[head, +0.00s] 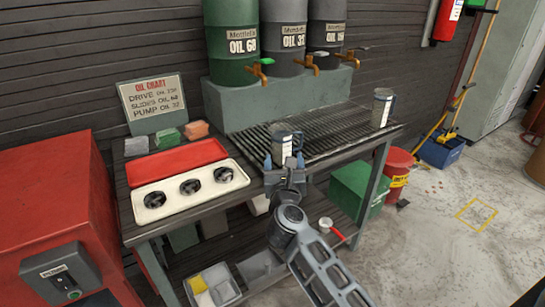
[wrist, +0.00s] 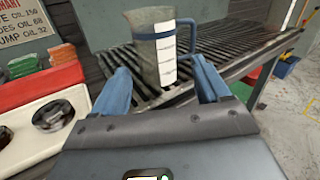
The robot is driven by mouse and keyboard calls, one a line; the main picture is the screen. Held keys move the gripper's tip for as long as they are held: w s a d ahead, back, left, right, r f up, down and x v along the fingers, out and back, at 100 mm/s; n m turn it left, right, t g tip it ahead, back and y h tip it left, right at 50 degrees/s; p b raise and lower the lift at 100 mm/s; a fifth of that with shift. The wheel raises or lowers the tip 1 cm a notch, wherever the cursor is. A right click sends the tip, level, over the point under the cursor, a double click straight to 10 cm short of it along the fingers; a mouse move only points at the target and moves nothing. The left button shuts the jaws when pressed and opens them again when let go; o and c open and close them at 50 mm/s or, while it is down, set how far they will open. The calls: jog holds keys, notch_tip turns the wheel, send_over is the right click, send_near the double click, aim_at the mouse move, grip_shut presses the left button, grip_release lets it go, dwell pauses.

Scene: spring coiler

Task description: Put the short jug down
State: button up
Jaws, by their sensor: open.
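The short jug (head: 284,146), grey with a white scale strip and a dark blue handle, stands upright on the black slatted grate (head: 335,128) of the bench. In the wrist view the jug (wrist: 152,60) is just ahead of and between my fingertips, with its handle on the right. My gripper (head: 284,164) is open, with a gap showing between its blue fingers (wrist: 162,82) and the jug. A second, taller-looking jug (head: 381,108) stands at the right end of the grate.
Three oil drums with taps, the nearest-left one green (head: 232,45), stand on a grey block behind the grate. Left of my gripper are a cream tray (head: 172,211) with three dark round parts and a red tray (head: 178,160). The grate between the jugs is clear.

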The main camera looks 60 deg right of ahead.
aim_at(281, 149)
jog(key=shift+w+d+m, duration=0.55)
jog(key=shift+m, duration=0.15)
jog(key=x, duration=0.7)
jog(key=shift+d, duration=0.15)
jog(key=c, duration=0.9)
jog(key=shift+c, duration=0.2)
jog(key=shift+w+r+p, duration=0.1)
jog(key=shift+r+p, duration=0.05)
jog(key=shift+p, duration=0.15)
